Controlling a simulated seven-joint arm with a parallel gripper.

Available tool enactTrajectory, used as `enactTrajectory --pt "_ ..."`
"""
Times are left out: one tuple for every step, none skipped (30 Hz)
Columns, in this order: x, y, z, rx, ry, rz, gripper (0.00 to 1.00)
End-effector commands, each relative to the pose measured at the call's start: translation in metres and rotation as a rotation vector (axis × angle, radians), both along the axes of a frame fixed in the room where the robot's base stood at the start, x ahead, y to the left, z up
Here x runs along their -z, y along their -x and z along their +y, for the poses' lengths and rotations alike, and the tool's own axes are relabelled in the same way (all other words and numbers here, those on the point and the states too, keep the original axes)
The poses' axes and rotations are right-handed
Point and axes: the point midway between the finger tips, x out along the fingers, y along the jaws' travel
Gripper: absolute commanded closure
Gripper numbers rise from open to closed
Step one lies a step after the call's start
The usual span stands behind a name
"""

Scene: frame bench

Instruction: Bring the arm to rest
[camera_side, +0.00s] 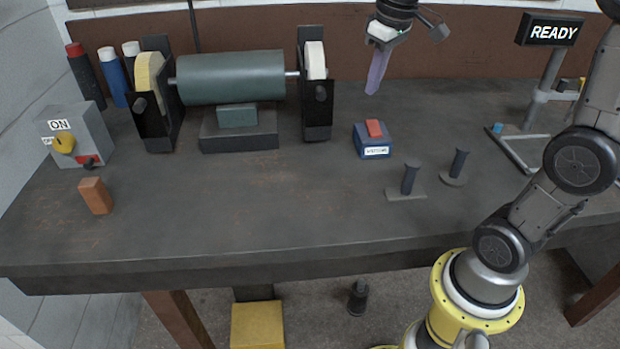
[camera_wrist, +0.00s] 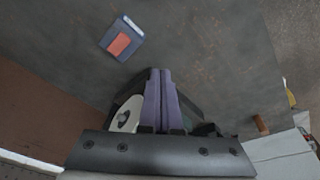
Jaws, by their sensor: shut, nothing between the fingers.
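My gripper (camera_side: 376,72) hangs above the back of the bench, to the right of the grinder, with its purple fingers pointing down. Its fingers are pressed together in the wrist view (camera_wrist: 160,85) and hold nothing. The gripper is apart from the bench top (camera_side: 250,205) and touches nothing that I can see. A small blue box with a red button (camera_side: 373,140) sits on the bench below it; it also shows in the wrist view (camera_wrist: 121,40).
The bench grinder (camera_side: 230,78) stands at the back left. A switch box (camera_side: 75,135) reading ON and an orange block (camera_side: 96,196) are at the left. Two dark posts (camera_side: 409,180) (camera_side: 457,166) stand right of centre. A READY sign (camera_side: 550,30) is on a stand at the right. The front middle is clear.

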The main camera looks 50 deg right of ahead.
Motion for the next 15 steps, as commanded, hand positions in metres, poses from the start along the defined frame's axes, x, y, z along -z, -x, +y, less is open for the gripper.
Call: enactTrajectory --pt "-0.008 0.017 0.020 -0.034 0.008 -0.038 1.00" --pt "-0.011 0.026 0.029 -0.049 0.012 -0.059 1.00" --pt "-0.014 0.040 0.040 -0.067 0.014 -0.084 1.00" --pt "-0.014 0.049 0.048 -0.080 0.016 -0.104 1.00" --pt "-0.015 0.059 0.056 -0.092 0.017 -0.125 1.00" --pt "-0.013 0.073 0.065 -0.106 0.016 -0.150 1.00" --pt "-0.011 0.084 0.071 -0.117 0.015 -0.171 1.00" --pt "-0.009 0.094 0.077 -0.127 0.013 -0.189 1.00" --pt "-0.004 0.107 0.083 -0.136 0.010 -0.213 1.00" --pt "0.001 0.117 0.088 -0.142 0.006 -0.228 1.00" --pt "0.006 0.125 0.091 -0.146 0.003 -0.244 1.00" --pt "0.014 0.136 0.095 -0.147 -0.004 -0.261 1.00" --pt "0.020 0.143 0.097 -0.148 -0.008 -0.271 1.00" --pt "0.026 0.148 0.098 -0.144 -0.013 -0.278 1.00" --pt "0.033 0.154 0.099 -0.137 -0.017 -0.285 1.00"
